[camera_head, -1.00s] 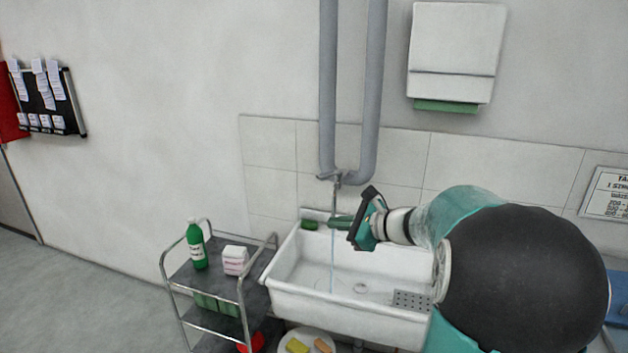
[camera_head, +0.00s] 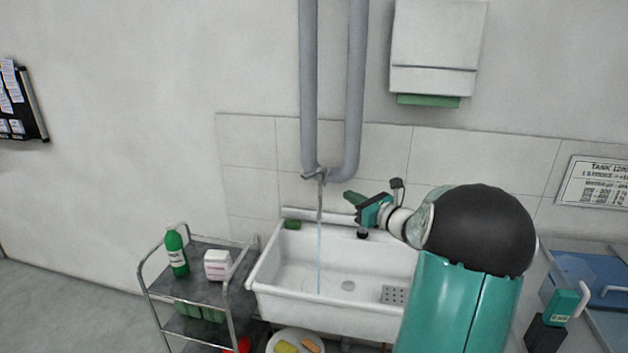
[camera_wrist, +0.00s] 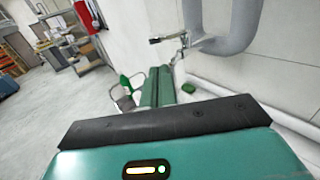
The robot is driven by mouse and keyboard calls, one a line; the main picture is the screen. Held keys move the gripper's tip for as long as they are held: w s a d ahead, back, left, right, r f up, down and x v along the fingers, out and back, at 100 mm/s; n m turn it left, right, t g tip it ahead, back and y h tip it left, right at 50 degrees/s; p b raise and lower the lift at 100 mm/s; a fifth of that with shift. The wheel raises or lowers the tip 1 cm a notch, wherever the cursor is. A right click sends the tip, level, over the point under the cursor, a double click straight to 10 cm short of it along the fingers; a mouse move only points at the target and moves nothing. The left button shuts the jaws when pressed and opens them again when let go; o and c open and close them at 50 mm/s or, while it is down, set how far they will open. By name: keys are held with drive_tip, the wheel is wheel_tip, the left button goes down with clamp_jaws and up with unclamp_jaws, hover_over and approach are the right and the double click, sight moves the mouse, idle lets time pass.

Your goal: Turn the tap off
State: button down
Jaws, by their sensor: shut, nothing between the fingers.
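The tap (camera_head: 319,178) is on the wall at the foot of two grey pipes, above the white sink (camera_head: 270,285). A thin stream of water (camera_head: 319,250) runs from it down into the sink. The tap also shows at the top of the wrist view (camera_wrist: 172,40), beyond the fingers. My gripper (camera_head: 350,197) is to the right of the tap and slightly lower, pointing left, apart from it. Its green fingers (camera_wrist: 158,85) are together with nothing between them.
A metal trolley (camera_head: 205,290) with a green bottle (camera_head: 176,253) and a white container (camera_head: 217,265) stands left of the sink. A green sponge (camera_head: 292,224) lies on the sink's back rim. A white dispenser (camera_head: 436,40) hangs above. The air between gripper and tap is clear.

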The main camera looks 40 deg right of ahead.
sight(312, 176)
drive_tip(key=shift+s+d, duration=0.1)
drive_tip(key=shift+s, duration=0.05)
drive_tip(key=w, duration=1.4)
